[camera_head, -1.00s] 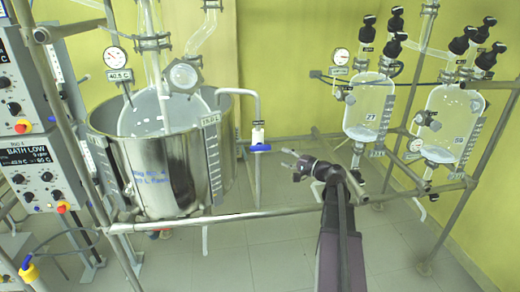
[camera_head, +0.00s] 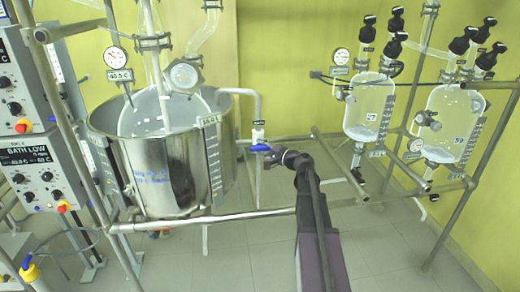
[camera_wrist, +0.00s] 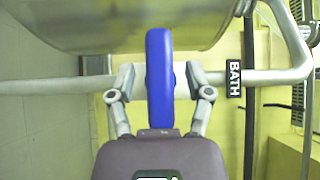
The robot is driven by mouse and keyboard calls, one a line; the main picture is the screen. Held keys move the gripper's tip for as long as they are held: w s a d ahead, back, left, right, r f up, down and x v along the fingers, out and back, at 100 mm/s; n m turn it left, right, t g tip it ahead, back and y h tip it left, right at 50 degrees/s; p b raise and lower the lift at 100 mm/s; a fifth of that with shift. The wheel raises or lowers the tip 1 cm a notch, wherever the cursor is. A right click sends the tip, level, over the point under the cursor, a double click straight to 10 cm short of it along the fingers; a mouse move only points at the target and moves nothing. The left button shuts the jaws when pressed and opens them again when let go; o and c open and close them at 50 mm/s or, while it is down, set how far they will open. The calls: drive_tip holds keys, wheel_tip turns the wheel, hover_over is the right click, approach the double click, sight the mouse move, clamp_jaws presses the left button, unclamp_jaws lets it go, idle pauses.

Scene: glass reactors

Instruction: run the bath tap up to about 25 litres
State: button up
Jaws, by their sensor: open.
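The bath tap's blue lever (camera_head: 256,148) sits on a white valve body (camera_head: 258,133) right of the steel bath (camera_head: 165,180). In the wrist view the lever (camera_wrist: 159,80) stands upright between my fingers, with a visible gap on each side. My gripper (camera_wrist: 161,80) is open around it; in the head view my gripper (camera_head: 268,153) is at the lever and partly covers it. The bath's litre tag (camera_head: 210,120) is too small to read surely. The control box display (camera_head: 22,156) reads BATH LOW.
A horizontal steel rail (camera_head: 230,216) runs in front of the bath, below my gripper. Two glass vessels (camera_head: 370,108) (camera_head: 452,120) hang in the frame at the right. In the wrist view the bath's curved wall (camera_wrist: 125,22) is close above the lever.

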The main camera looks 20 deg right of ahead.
clamp_jaws()
